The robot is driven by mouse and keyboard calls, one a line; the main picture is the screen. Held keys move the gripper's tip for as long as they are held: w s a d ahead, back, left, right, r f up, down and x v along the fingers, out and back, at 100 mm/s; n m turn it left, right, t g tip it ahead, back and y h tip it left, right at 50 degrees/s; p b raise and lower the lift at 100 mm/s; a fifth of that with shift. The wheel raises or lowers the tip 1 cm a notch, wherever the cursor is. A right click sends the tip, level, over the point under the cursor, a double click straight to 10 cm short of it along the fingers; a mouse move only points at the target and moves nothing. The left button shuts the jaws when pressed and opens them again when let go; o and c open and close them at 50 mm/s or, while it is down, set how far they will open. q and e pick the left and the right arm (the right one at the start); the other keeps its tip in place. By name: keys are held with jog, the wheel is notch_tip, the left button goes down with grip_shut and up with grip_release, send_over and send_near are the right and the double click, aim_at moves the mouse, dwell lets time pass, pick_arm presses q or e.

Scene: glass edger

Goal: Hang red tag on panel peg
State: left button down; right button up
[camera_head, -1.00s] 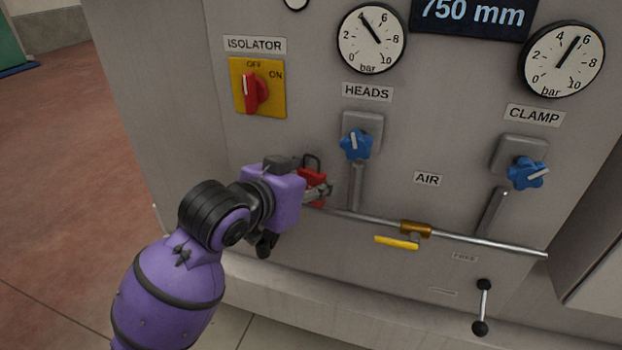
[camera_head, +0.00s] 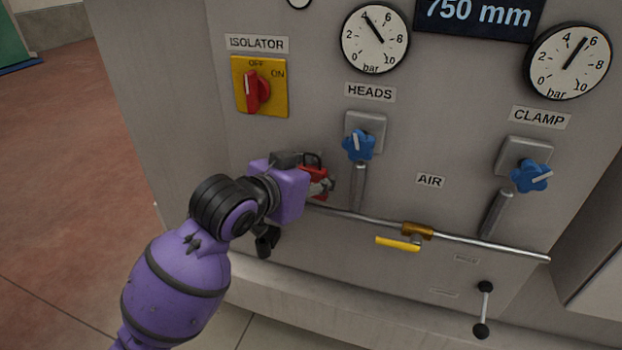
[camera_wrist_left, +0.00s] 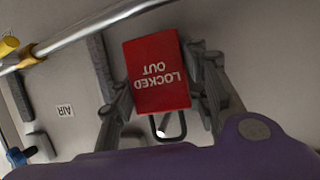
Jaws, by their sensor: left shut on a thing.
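The red tag (camera_head: 314,175), with a dark wire loop on top, is held in my left gripper (camera_head: 326,187) in front of the panel (camera_head: 300,140), below and right of the isolator switch. In the left wrist view the tag (camera_wrist_left: 157,76) reads "LOCKED OUT" upside down, between the two fingers of my left gripper (camera_wrist_left: 160,85). Its loop (camera_wrist_left: 181,128) points toward the bottom of that view. A small pale rod end (camera_wrist_left: 161,127) shows at the loop, possibly the peg; I cannot tell whether the loop is around it. My right gripper is out of view.
The red isolator switch (camera_head: 256,90) is above the tag. A blue HEADS knob (camera_head: 358,145) is close to the right. A metal pipe (camera_head: 475,238) with a yellow-handled valve (camera_head: 398,243) runs just below. A blue CLAMP knob (camera_head: 531,176) is farther right.

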pick_arm(q)
jog(key=shift+d+f, duration=0.2)
jog(key=shift+d, duration=0.1)
jog(key=c, duration=1.2)
grip_release()
jog(key=shift+o, duration=1.4)
jog(key=shift+w+d, duration=0.1)
jog(key=shift+d, duration=0.05)
jog(key=shift+o, duration=0.8)
jog(key=shift+w+d+f, duration=0.15)
jog(key=shift+w, duration=0.15)
jog(key=shift+s+a, duration=0.1)
jog(key=shift+a, duration=0.15)
